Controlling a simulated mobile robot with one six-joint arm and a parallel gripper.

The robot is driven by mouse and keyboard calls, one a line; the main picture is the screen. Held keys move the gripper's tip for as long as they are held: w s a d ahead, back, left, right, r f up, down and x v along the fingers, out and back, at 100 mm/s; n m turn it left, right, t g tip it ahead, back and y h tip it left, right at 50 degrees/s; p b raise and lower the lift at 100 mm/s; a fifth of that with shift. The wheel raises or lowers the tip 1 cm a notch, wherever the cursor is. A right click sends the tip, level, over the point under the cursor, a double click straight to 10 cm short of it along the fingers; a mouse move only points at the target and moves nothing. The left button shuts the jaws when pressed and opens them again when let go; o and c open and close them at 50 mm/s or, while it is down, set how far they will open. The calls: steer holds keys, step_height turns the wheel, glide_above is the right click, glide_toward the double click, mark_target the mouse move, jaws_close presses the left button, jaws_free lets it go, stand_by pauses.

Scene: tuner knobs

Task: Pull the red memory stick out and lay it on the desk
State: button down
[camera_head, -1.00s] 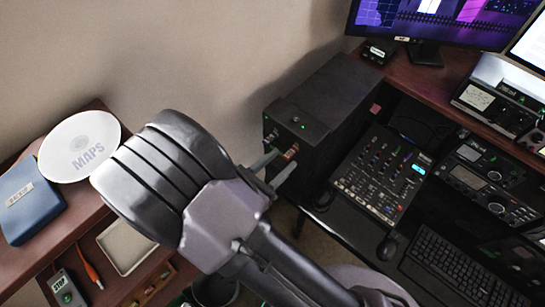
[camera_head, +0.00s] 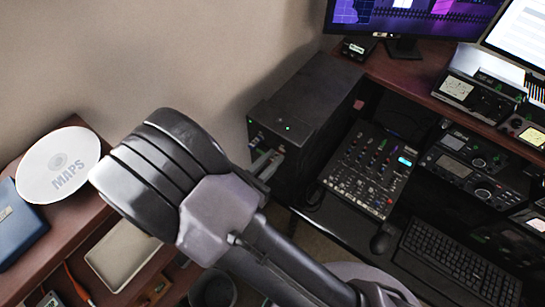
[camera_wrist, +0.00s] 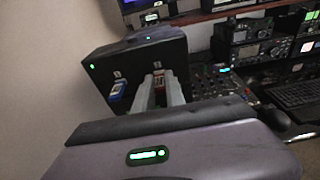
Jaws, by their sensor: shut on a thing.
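The red memory stick (camera_wrist: 158,76) shows between my fingertips in the wrist view, at the front face of a black computer box (camera_wrist: 134,54). I cannot tell how deep it sits in its port. My gripper (camera_wrist: 160,90) is shut on it, with two grey fingers reaching toward the box. A blue memory stick (camera_wrist: 117,89) sticks out of the same face, left of the red one. In the head view my gripper (camera_head: 264,163) is at the front of the box (camera_head: 308,92), and the red stick is mostly hidden there.
A wooden desk (camera_head: 84,226) at left carries a white MAPS disc (camera_head: 57,166), a blue case (camera_head: 18,222) and a pale empty tray (camera_head: 122,254). A mixer (camera_head: 366,168) and a keyboard (camera_head: 461,262) lie right of the box. A bin (camera_head: 213,289) stands below.

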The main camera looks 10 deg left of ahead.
steer(key=shift+f+v, duration=0.15)
steer(key=shift+v, duration=0.9)
steer(key=shift+f+v, duration=0.15)
steer(key=shift+v, duration=0.9)
